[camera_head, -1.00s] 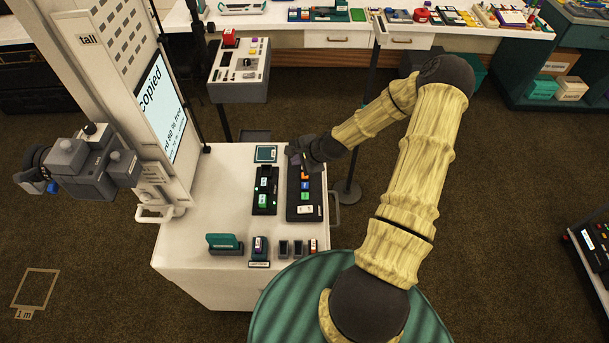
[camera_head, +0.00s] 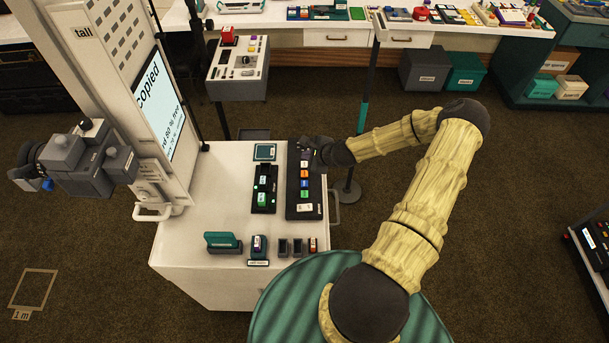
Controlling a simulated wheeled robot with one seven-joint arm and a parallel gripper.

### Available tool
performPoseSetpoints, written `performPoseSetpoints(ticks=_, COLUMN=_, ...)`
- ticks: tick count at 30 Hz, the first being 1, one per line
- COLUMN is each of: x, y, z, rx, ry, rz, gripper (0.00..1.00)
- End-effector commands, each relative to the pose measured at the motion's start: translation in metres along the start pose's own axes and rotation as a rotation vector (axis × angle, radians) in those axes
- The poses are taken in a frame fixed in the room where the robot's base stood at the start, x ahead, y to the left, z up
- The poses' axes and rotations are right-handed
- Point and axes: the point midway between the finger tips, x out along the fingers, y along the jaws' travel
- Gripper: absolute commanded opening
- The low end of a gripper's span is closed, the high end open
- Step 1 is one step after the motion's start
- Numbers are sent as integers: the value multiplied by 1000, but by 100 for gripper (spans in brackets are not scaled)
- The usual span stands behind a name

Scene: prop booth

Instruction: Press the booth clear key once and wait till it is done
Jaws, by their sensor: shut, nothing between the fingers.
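A dark key strip (camera_head: 291,190) lies on the white booth cart top, with a column of small coloured keys and a wider white key (camera_head: 304,208) at its near end. Their labels are too small to read, so I cannot tell which is the clear key. My gripper (camera_head: 310,144) is shut and empty at the far end of the strip. It hides part of that end, and I cannot tell whether it touches a key. The booth screen (camera_head: 163,105) shows "copied" and a partly cut-off line ending in "80 % free".
A dark two-slot holder (camera_head: 265,203) with green-labelled cards and a small teal-edged pad (camera_head: 265,153) are left of the strip. A teal block (camera_head: 223,242) and several small holders line the cart's near edge. A camera rig (camera_head: 85,160) juts out at left.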

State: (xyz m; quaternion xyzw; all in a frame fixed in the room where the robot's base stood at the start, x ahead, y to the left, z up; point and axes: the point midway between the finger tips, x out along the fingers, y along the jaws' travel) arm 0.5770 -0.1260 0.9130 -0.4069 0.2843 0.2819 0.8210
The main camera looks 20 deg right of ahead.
Motion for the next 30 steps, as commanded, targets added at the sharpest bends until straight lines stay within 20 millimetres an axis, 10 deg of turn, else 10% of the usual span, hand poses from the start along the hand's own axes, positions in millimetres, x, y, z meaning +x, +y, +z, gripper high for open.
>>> performPoseSetpoints(ticks=15, x=45, y=33, z=-31, rx=-1, ry=-1, rz=2, gripper=0)
performPoseSetpoints(ticks=30, x=47, y=35, z=-35, rx=0, ry=1, rz=0, gripper=0)
